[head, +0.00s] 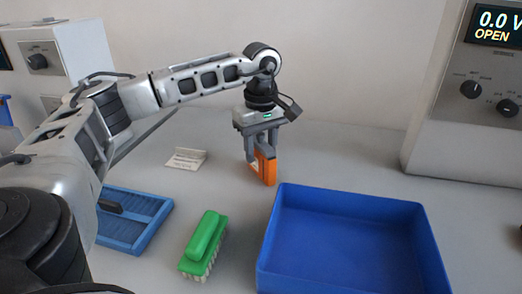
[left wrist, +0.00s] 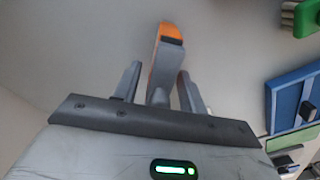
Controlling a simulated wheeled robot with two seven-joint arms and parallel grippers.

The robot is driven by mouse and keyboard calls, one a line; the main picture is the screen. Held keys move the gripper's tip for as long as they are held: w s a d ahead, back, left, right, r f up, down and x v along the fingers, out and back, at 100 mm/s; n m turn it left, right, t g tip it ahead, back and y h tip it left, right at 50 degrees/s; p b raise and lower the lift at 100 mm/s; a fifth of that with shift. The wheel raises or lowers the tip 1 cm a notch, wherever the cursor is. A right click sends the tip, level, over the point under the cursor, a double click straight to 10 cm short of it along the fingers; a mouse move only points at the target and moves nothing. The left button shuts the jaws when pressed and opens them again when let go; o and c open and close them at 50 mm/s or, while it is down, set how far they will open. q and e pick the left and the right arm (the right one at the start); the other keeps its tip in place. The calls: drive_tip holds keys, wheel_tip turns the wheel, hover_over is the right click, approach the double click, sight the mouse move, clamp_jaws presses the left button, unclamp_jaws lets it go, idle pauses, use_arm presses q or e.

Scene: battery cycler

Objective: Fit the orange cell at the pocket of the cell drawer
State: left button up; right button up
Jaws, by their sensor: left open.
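The orange cell (head: 269,172) stands upright on the grey table, left of and behind the blue bin. It also shows in the left wrist view (left wrist: 167,35), with a grey part along its side. My left gripper (head: 261,153) points down over the cell, with its fingers apart and the cell between them. In the left wrist view my left gripper (left wrist: 158,80) shows gaps beside the grey part; contact is hard to judge. No pocket of a cell drawer can be made out for certain. My right gripper is not in view.
An empty blue bin (head: 350,190) stands at front right. A green brush (head: 205,238) and a blue ribbed tray (head: 142,207) with a dark handle lie at front left. A small card (head: 186,158) lies behind them. An instrument reading "OPEN" (head: 470,110) stands at right, another (head: 60,50) at left.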

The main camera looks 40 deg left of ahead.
use_arm(q)
wheel_tip(320, 180, up, 11)
drive_tip(key=shift+r, duration=0.15)
idle(0.7)
